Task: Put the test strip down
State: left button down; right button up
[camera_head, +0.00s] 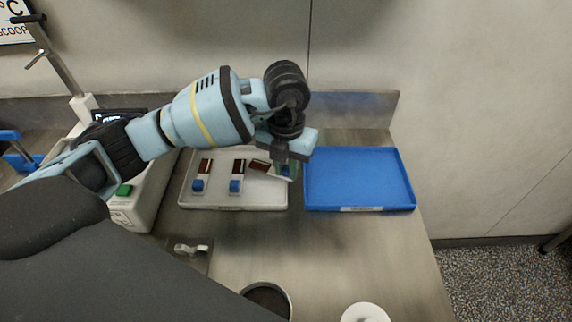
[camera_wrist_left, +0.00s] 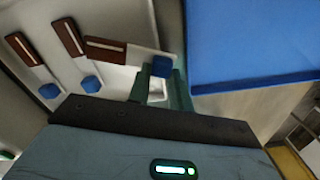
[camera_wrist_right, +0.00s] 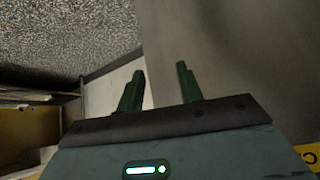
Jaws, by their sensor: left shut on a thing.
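My left gripper (camera_head: 288,170) is shut on the blue grip of a test strip (camera_wrist_left: 127,50), at the right side of the white tray (camera_head: 240,207). This strip is white with a brown patch and lies at a slant to the others; I cannot tell whether it touches the tray. Two more strips with brown patches and blue grips, a left one (camera_head: 201,173) and a middle one (camera_head: 237,174), lie side by side in the tray. In the right wrist view my right gripper (camera_wrist_right: 159,85) is open and empty.
An empty blue tray (camera_head: 358,180) is right of the white tray. A white machine with a green button (camera_head: 125,190) stands at left. A dark-mouthed round container (camera_head: 267,297) and a white round thing (camera_head: 365,313) are at the front.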

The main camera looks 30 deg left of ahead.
pick_arm(q)
jog(key=shift+f, duration=0.35)
jog(key=c, duration=1.3)
grip_release()
jog(key=shift+o, duration=0.2)
jog(key=shift+r, duration=0.1)
notch_tip(320, 180, up, 13)
jog(key=shift+f, duration=0.2)
